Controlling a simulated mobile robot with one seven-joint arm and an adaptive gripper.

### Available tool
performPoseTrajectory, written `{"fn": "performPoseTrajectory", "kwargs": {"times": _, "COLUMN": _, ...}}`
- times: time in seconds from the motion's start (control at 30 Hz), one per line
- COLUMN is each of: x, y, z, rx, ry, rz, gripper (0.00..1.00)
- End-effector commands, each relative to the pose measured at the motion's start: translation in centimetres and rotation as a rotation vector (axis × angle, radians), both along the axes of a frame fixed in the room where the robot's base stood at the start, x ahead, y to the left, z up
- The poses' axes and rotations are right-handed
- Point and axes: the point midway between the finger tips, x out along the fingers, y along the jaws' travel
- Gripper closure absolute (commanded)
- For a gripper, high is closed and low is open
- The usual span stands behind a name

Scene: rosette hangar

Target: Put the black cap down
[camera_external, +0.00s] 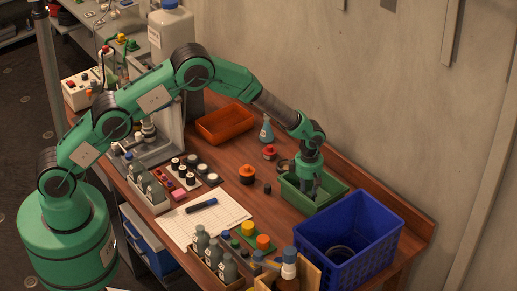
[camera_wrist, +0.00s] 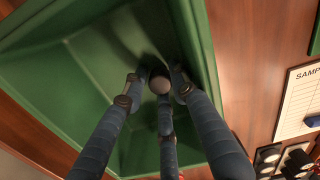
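My gripper (camera_external: 312,189) points down into the green tray (camera_external: 333,203) at the table's back right. In the wrist view my gripper's blue-grey fingers (camera_wrist: 158,76) come together around a small dark round thing with a paler grey face (camera_wrist: 160,84). It looks like the black cap, low against the tray's green inside. Small dark gaps seem to lie between it and the side fingertips, so whether they press on it is unclear. In the outside view the fingers and the tray wall hide it. The tray also fills much of the wrist view (camera_wrist: 75,75).
A blue crate (camera_external: 370,222) stands right of the tray. An orange-and-black jar (camera_external: 247,174), a small black piece (camera_external: 267,188), a red-topped piece (camera_external: 269,153) and a flask (camera_external: 267,131) stand to its left. An orange tray (camera_external: 225,124) lies further back.

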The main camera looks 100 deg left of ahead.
Motion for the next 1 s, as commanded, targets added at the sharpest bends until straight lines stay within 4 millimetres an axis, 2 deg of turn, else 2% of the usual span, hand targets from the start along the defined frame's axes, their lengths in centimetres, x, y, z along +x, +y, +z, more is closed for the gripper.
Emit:
{"fn": "performPoseTrajectory", "kwargs": {"times": 0.47, "x": 0.0, "y": 0.0, "z": 0.8, "rx": 0.001, "ry": -0.001, "rz": 0.000, "gripper": 0.71}}
{"fn": "performPoseTrajectory", "kwargs": {"times": 0.67, "x": 0.1, "y": 0.0, "z": 3.0, "rx": 0.001, "ry": -0.002, "rz": 0.000, "gripper": 0.71}}
{"fn": "performPoseTrajectory", "kwargs": {"times": 1.0, "x": 0.1, "y": 0.1, "z": 8.5, "rx": 0.001, "ry": -0.001, "rz": 0.000, "gripper": 0.71}}
